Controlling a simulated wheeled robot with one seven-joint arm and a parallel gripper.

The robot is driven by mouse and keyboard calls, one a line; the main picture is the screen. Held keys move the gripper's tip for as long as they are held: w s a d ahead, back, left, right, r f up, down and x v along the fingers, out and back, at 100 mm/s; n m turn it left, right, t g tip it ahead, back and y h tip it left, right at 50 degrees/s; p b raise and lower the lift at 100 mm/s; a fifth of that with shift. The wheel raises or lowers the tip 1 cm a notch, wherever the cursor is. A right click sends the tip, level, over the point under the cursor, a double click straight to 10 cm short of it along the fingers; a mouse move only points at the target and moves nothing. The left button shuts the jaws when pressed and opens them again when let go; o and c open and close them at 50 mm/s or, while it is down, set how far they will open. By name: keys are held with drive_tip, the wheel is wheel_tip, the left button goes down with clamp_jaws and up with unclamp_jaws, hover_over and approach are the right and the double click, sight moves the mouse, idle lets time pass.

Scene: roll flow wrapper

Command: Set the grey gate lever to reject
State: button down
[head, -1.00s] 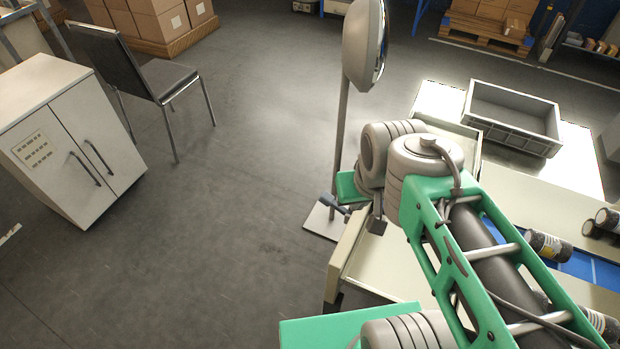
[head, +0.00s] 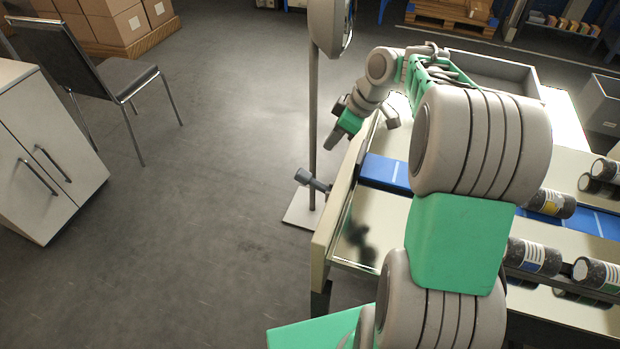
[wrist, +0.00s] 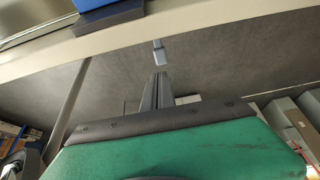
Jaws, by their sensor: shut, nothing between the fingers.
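A grey lever (head: 312,181) sticks out from the left side of the pale wrapper table, its thick grey knob pointing left over the floor. In the wrist view a light grey stub that looks like this lever (wrist: 159,52) hangs from the pale table edge, just beyond my fingertips. My gripper (head: 331,142) is shut and empty, pointing down and left, above and slightly right of the lever knob in the head view. Its dark fingers also show in the wrist view (wrist: 158,78), with a small visible gap to the stub. No reject marking is readable.
The blue belt (head: 384,172) and several dark rolls (head: 533,256) lie on the table to the right. A grey crate (head: 490,72) stands at the back.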

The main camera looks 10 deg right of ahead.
sight(305, 173)
drive_tip(key=x, duration=1.3)
drive_tip(key=shift+a+f, duration=0.25)
drive_tip(key=shift+w+f, duration=0.1)
